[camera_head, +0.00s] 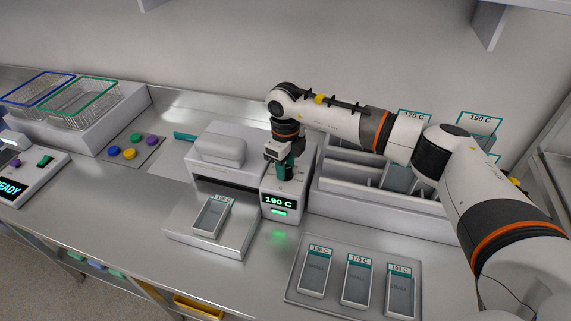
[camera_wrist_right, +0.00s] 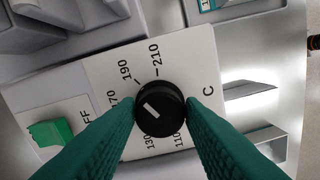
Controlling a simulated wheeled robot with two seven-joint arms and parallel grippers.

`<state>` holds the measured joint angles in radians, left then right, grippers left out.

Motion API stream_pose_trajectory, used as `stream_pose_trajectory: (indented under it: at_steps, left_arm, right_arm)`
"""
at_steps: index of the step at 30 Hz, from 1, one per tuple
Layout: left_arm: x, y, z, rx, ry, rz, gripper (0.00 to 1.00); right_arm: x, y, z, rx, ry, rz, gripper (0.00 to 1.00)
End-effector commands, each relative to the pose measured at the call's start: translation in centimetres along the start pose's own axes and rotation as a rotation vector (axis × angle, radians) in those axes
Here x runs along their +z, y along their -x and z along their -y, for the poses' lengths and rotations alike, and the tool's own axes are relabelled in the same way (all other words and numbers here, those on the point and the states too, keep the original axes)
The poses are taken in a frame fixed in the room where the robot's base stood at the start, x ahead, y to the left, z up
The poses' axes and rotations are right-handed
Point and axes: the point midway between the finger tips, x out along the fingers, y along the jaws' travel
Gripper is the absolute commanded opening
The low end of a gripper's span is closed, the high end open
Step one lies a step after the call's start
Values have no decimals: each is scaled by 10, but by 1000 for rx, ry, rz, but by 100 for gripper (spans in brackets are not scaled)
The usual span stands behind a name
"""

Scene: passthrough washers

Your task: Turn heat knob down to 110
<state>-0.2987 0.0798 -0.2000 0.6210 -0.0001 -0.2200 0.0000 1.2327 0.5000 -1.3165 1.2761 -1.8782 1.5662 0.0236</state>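The black heat knob (camera_wrist_right: 160,108) with a white mark sits on a pale dial plate (camera_wrist_right: 110,70) in the right wrist view. Labels 190, 210, 130 and 110 show around it; others are partly covered. My right gripper (camera_wrist_right: 161,103) points down at the dial, its teal fingers on both sides of the knob and seemingly touching it. In the head view, my right gripper (camera_head: 284,172) is over the control box, hiding the knob. The box's display (camera_head: 279,201) reads 190 C. My left gripper is not in view.
A green switch (camera_wrist_right: 50,132) is beside the dial. A press-like machine (camera_head: 218,150) adjoins the box, with a labelled tray (camera_head: 212,216) in front. A grey tray (camera_head: 297,297) holds 130 C, 170 C and 190 C cases. A divided rack (camera_head: 340,200) stands right of the box.

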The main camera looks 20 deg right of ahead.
Motion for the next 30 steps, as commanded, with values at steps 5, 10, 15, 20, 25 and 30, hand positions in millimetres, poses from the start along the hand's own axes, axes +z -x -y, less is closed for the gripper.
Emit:
stream_pose_trajectory:
  at_steps: [5, 10, 15, 20, 25, 30]
  left_arm:
    - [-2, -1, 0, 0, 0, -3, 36]
    - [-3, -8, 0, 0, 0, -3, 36]
    - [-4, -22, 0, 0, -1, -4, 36]
    - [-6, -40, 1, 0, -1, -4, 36]
    - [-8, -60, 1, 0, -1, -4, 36]
    - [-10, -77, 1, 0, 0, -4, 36]
  right_arm:
    - [0, 0, 0, 1, 4, -1, 12]
    - [0, -1, 0, 1, 38, -1, 12]
    - [0, -3, -1, 3, 124, -2, 12]
    - [0, -4, -1, 4, 252, -3, 12]
    - [0, -4, -1, 4, 412, -3, 12]
    - [0, -3, -1, 4, 573, -3, 12]
